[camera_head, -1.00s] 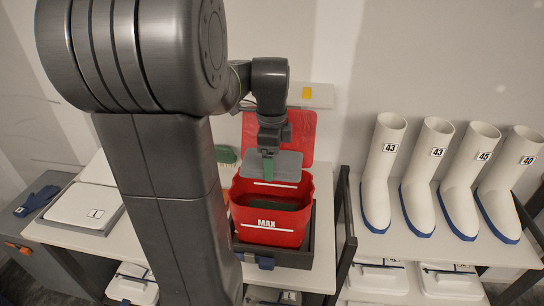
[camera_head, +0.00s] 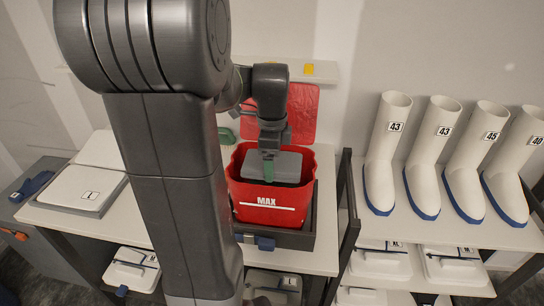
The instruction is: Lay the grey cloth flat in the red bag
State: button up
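The red bag (camera_head: 264,207), marked MAX, stands open in a dark tray on the bench, its red flap (camera_head: 302,112) upright behind it. The grey cloth (camera_head: 287,165) hangs at the fingertips as a flat, roughly level sheet. It appears within the bag's opening, near rim height. The fingers look shut on it, though the grip itself is partly hidden. The bag's floor is hidden behind the cloth and the front wall.
The dark tray (camera_head: 310,240) surrounds the bag's base. White boots (camera_head: 383,160) stand on the shelf to the right, beyond a dark post (camera_head: 346,205). A white lidded box (camera_head: 82,188) sits at left.

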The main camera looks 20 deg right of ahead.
jog(key=shift+f, duration=0.4)
jog(key=o, duration=1)
jog(key=shift+r, duration=0.1)
notch_tip(320, 180, up, 14)
jog(key=shift+f, duration=0.15)
